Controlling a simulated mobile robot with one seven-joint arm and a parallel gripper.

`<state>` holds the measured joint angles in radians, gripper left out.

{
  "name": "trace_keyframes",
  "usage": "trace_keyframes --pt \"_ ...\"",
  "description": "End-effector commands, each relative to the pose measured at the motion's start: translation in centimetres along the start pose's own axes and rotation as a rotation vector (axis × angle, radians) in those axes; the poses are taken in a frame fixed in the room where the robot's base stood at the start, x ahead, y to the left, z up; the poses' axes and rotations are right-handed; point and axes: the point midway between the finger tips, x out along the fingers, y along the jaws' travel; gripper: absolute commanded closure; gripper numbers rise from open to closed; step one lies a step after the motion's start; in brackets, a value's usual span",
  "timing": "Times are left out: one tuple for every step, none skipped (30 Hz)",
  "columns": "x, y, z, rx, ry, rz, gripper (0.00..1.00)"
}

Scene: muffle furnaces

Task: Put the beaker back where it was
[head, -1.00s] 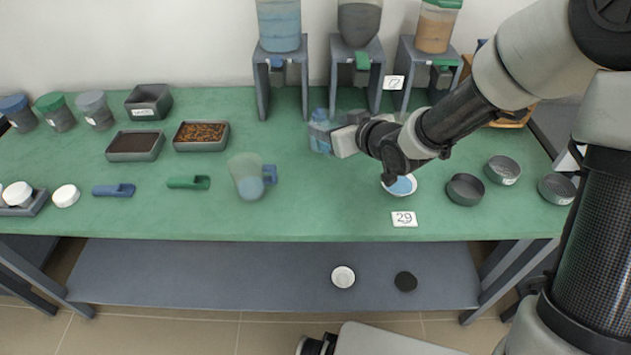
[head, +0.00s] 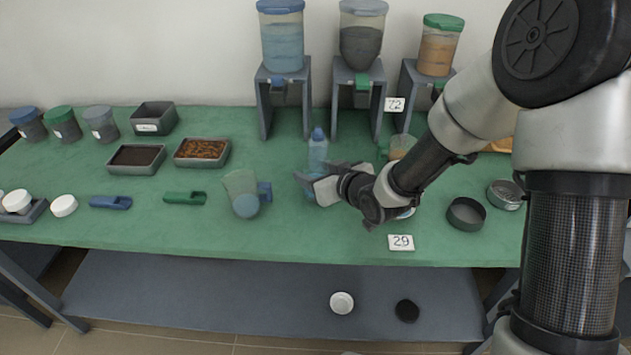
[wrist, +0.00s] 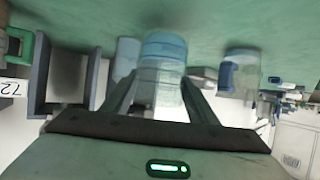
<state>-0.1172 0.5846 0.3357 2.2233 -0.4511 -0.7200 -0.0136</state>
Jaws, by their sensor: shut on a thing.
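My gripper (head: 309,186) is shut on the beaker. In the wrist view the clear beaker (wrist: 160,75) is between my two fingers, with blue contents at its base, which lies towards the top of that picture. In the head view my gripper and arm mostly hide the beaker. It is over the middle of the green table (head: 160,222), just in front of a blue-capped bottle (head: 318,150). I cannot tell whether it touches the table.
A jug with a blue handle (head: 243,196) stands left of my gripper. Dispensers on grey stands (head: 265,110) are behind. Card 29 (head: 400,242) and a dark round dish (head: 466,214) are to the right. Bare table lies in front of my gripper.

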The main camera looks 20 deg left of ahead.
Motion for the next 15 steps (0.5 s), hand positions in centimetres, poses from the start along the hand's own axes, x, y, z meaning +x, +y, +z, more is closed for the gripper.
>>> trace_keyframes --pt "0.5 0.0 1.1 0.003 -0.001 -0.001 0.92" --pt "0.7 0.0 1.5 0.003 -0.002 -0.001 0.92" --pt "0.9 0.0 1.9 0.002 -0.002 -0.001 0.92" --pt "1.0 0.0 2.0 0.001 -0.001 -0.001 0.92" --pt "1.0 0.0 2.1 0.000 0.000 -0.001 0.92" --pt "1.0 0.0 2.0 -0.001 0.002 -0.001 0.92" --pt "1.0 0.0 2.0 -0.001 0.002 0.000 0.92" --pt "1.0 0.0 1.9 -0.001 0.002 0.000 0.92" --pt "1.0 0.0 1.9 -0.001 0.002 0.000 0.92" --pt "1.0 0.0 1.9 0.000 0.002 0.000 0.92" --pt "1.0 0.0 1.9 0.000 0.002 0.000 0.92" --pt "1.0 0.0 2.0 0.000 0.002 0.000 0.92" --pt "1.1 0.0 2.1 0.000 0.002 0.000 0.92" --pt "1.1 0.0 2.2 0.000 0.002 0.000 0.92" --pt "1.2 0.0 2.4 0.000 0.001 0.000 0.92"
